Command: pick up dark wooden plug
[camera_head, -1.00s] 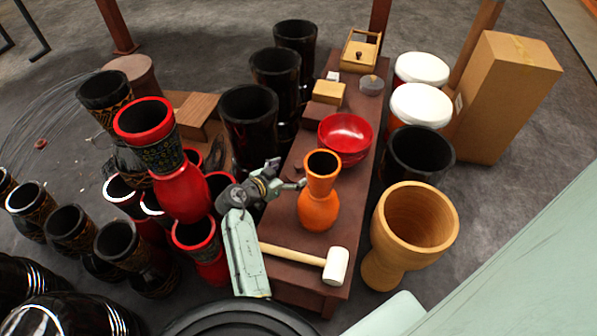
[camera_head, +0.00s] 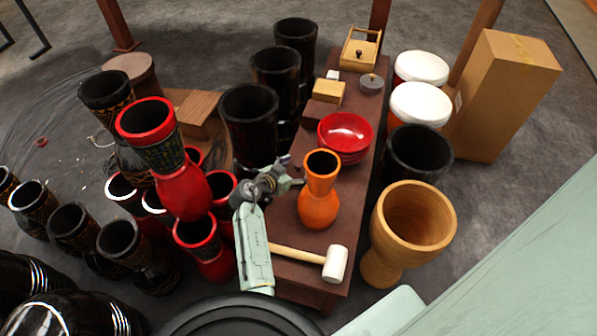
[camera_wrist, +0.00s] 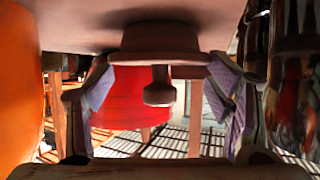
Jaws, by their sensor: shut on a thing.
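The dark wooden plug (camera_wrist: 160,45) is a round disc with a small knob, between my fingers in the wrist view. My gripper (camera_wrist: 163,78) is shut on it, with the purple pads at the two sides of the disc. The view looks upside down, with the dark table surface at the top. I cannot tell whether the plug still touches the table. In the head view my gripper (camera_head: 294,181) is low over the table, just left of the orange vase; the plug is mostly hidden there.
The orange vase (camera_head: 318,205) stands close to the right of my gripper. A red bowl (camera_head: 346,133) is behind it and a mallet (camera_head: 334,263) lies in front. Red drums (camera_head: 182,190) and black drums (camera_head: 249,130) crowd the left. The dark table (camera_head: 285,240) has little free room.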

